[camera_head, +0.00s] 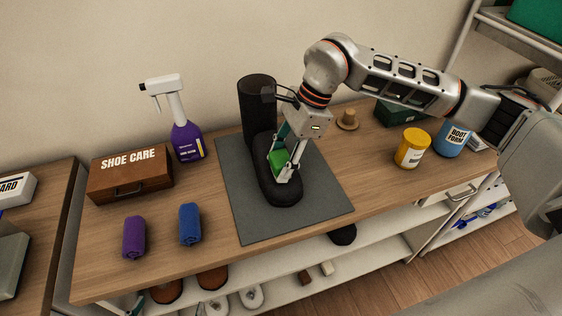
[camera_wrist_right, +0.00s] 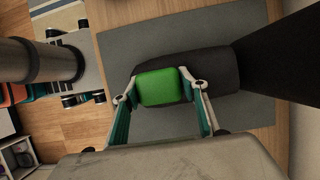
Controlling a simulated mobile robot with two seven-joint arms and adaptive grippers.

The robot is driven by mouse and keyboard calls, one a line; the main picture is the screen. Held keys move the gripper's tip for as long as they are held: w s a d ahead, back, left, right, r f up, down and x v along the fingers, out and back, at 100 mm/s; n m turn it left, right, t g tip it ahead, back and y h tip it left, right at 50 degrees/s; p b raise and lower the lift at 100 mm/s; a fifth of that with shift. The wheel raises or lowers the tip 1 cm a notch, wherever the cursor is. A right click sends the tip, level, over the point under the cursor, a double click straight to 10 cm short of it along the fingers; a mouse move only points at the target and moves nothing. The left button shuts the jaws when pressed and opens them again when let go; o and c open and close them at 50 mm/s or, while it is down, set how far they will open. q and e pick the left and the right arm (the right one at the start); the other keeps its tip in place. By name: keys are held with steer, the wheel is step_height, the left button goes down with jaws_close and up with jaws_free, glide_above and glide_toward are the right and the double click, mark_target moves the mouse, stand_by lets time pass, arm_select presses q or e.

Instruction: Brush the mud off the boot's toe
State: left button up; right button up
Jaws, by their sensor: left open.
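A dark boot (camera_head: 258,112) stands on a grey mat, its shaft toward the wall and its toe toward the front. It also shows in the right wrist view (camera_wrist_right: 214,70). My right gripper (camera_head: 284,174) is over the boot's foot, its fingers on both sides of a green block-like brush (camera_head: 278,160). In the right wrist view the brush (camera_wrist_right: 160,87) sits between the fingertips, over the boot. Its underside and any contact with the boot are hidden. I cannot make out mud. My left gripper (camera_head: 128,303) shows only partly at the lower left, open, below the table's front edge.
The grey mat (camera_head: 235,205) lies on the wooden table. A SHOE CARE box (camera_head: 130,175), spray bottle (camera_head: 186,140), purple roll (camera_head: 134,238) and blue roll (camera_head: 190,224) stand left. A yellow jar (camera_head: 411,148) and blue BOOT FORM container (camera_head: 453,138) stand right. Shoes sit on the shelf below.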

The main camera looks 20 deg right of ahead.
steer(key=shift+r, duration=0.3)
stand_by(0.5)
steer(key=shift+c, duration=0.7)
steer(key=c, duration=0.7)
steer(key=shift+o, duration=0.2)
steer(key=shift+r, duration=0.15)
steer(key=shift+s, duration=0.1)
